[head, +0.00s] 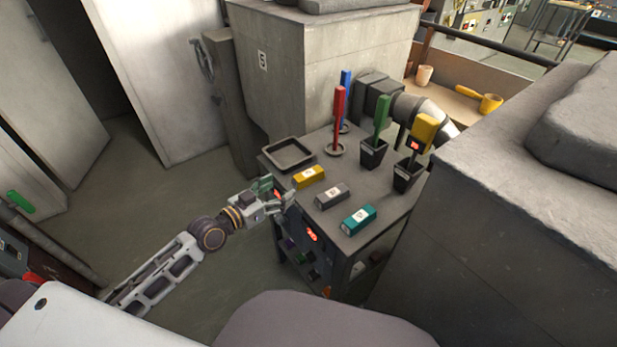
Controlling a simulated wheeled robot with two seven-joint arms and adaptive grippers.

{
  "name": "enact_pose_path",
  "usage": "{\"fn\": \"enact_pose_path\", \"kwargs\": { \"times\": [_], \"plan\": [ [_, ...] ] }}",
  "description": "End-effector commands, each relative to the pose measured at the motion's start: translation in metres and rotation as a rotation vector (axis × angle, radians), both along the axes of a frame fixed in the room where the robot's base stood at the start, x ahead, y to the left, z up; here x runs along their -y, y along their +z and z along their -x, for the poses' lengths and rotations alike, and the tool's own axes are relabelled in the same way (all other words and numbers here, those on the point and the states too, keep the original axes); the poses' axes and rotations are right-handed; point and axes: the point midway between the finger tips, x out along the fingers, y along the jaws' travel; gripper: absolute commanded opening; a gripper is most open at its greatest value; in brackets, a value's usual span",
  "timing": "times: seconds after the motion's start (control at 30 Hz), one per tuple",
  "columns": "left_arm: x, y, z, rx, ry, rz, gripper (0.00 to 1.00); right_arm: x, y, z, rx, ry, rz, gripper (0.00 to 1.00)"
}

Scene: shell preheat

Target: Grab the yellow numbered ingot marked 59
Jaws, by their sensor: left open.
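The yellow ingot (309,177) lies on the top of a dark metal cabinet (355,190), near its left edge. It carries a white label whose number is too small to read. A grey ingot (332,195) and a teal ingot (358,219) lie in a row to its right and nearer to me, each with a white label. My left gripper (279,195) is open and empty at the cabinet's left edge, just left of and below the yellow ingot in the picture, apart from it. My right gripper is not in view.
A shallow dark tray (287,153) sits behind the yellow ingot. Upright red (339,115), blue, green (381,121) and yellow-topped pieces stand in holders at the back and right. A large grey block (525,200) closes off the right side. The floor (150,200) at left is free.

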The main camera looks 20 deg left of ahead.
Motion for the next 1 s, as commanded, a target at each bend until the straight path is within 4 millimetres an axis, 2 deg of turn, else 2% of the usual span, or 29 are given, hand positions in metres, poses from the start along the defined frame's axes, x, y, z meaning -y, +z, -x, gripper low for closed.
{"fn": "enact_pose_path", "kwargs": {
  "times": [0.7, 1.0],
  "plan": [
    [0.02, -0.007, -0.043, 0.002, 0.002, 0.001, 0.72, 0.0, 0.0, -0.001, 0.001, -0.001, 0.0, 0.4],
    [0.026, -0.009, -0.051, 0.0, 0.0, 0.0, 0.72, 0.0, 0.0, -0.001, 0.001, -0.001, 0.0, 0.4]
  ]
}}
